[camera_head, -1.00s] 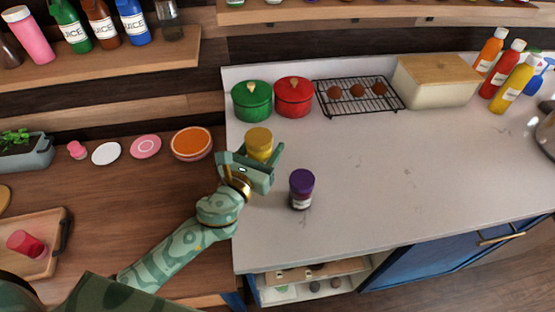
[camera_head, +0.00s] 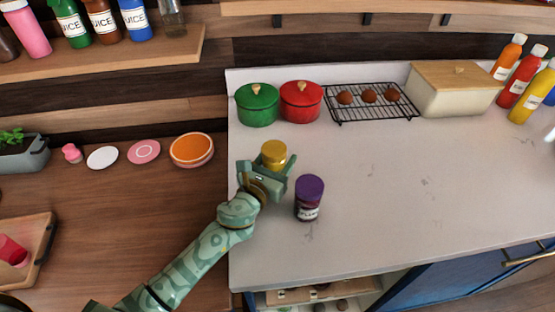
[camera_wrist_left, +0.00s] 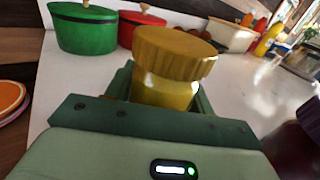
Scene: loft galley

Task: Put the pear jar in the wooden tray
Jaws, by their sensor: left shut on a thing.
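A jar with a yellow lid (camera_head: 273,153), likely the pear jar, stands upright in my left gripper (camera_head: 268,172) at the left part of the pale counter. In the left wrist view the jar (camera_wrist_left: 172,60) sits between the green fingers, which are shut around its body. I cannot tell whether its base touches the counter. A wooden tray (camera_head: 42,228) with a dark handle lies on the brown worktop at the lower left, partly cut off. My right gripper is not in view.
A purple-lidded jar (camera_head: 309,198) stands close to the right of my left gripper. Behind are a green pot (camera_head: 257,106), a red pot (camera_head: 301,102) and a wire rack (camera_head: 372,105). An orange bowl (camera_head: 191,149) and plates sit at the back of the brown worktop.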

